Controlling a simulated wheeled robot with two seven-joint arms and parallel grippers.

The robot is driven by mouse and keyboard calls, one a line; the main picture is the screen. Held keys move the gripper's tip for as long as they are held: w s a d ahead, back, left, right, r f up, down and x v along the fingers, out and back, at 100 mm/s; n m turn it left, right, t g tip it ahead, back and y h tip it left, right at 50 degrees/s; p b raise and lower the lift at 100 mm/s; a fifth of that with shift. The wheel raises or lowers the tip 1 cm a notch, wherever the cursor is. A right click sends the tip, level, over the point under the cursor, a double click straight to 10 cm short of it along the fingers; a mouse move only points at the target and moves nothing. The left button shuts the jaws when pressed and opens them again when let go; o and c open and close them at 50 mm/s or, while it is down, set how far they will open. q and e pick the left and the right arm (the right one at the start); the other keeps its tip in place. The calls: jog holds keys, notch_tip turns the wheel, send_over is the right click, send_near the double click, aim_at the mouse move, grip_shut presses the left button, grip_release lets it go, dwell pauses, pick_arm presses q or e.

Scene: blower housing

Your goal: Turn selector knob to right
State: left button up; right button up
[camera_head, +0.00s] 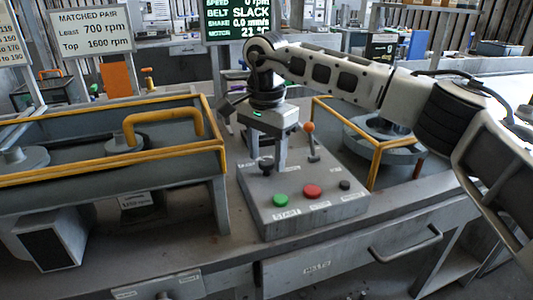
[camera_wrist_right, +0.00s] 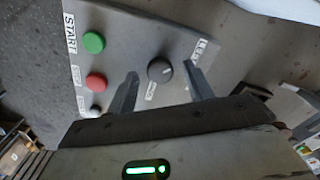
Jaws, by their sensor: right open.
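The selector knob (camera_head: 265,163) is a round dark knob at the far left of the grey control box (camera_head: 290,225). In the right wrist view the knob (camera_wrist_right: 160,70) shows a short pale pointer mark, with small white labels beside it. My right gripper (camera_head: 281,152) is over the box, close to the knob. In the right wrist view the right gripper (camera_wrist_right: 162,69) is open, with the knob appearing between its two fingertips. I cannot tell whether a finger touches it. My left gripper is not in view.
The box also has a green START button (camera_head: 280,200), a red button (camera_head: 312,191), a small black button (camera_head: 345,185) and an orange-tipped lever (camera_head: 309,127) close to my right gripper. Yellow guard rails (camera_head: 110,165) stand left, others (camera_head: 376,150) right. A screen (camera_head: 238,20) reads BELT SLACK.

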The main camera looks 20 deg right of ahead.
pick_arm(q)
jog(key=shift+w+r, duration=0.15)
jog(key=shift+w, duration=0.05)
pick_arm(e)
jog(key=shift+f, duration=0.25)
jog(key=c, duration=1)
